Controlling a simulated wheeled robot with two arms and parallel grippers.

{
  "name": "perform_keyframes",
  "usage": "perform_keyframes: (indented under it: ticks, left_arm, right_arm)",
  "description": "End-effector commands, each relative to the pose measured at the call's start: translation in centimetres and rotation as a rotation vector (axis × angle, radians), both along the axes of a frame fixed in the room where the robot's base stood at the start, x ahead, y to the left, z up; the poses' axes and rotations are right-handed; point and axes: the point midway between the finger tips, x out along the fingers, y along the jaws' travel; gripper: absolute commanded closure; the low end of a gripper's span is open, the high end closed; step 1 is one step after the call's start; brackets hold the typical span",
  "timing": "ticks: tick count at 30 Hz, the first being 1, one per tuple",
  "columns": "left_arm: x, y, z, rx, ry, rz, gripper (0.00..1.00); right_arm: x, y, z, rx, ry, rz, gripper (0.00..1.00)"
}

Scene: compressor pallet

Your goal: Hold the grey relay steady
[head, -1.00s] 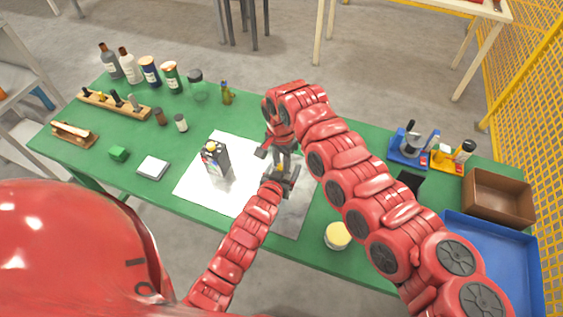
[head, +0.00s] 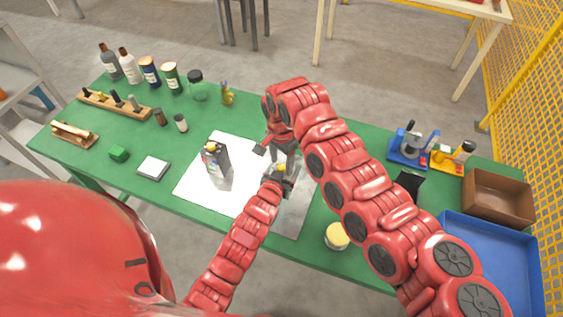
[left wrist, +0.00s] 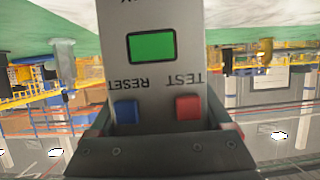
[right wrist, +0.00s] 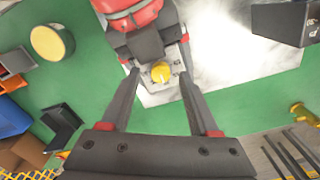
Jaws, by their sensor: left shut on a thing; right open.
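The grey relay (left wrist: 152,75) fills the middle of the left wrist view, with a green screen, a blue RESET button and a red TEST button; its lettering is upside down. My left gripper (left wrist: 160,132) is shut on it. In the right wrist view the relay's yellow knob (right wrist: 161,72) shows. My right gripper (right wrist: 158,76) is open, its fingers on either side of the knob; I cannot tell whether they touch anything. In the head view the relay (head: 282,170) is small and partly hidden between both grippers, above the white mat (head: 251,150).
A dark grey box (head: 217,160) stands on the mat to the left. A round yellow-topped tin (head: 337,236) is at the near edge. A blue tray (head: 492,262) and brown bin (head: 498,196) are at the right. Bottles (head: 131,66) line the back left.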

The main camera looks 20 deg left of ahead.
Motion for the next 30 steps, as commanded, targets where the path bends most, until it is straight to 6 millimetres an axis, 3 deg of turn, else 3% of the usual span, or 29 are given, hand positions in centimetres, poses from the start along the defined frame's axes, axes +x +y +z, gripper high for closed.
perform_keyframes:
  ticks: [12,18,30]
  left_arm:
    - [0.0,0.0,-0.1,0.000,0.003,0.000,0.98]
    - [0.0,0.0,-0.1,-0.001,0.002,0.000,0.98]
    - [0.0,0.0,-0.1,0.000,0.002,0.000,0.98]
  right_arm:
    - [0.2,0.0,9.2,0.003,-0.009,-0.001,0.38]
    - [0.1,0.0,10.8,0.001,-0.005,0.000,0.38]
    - [0.0,0.0,11.0,0.002,-0.002,0.000,0.38]
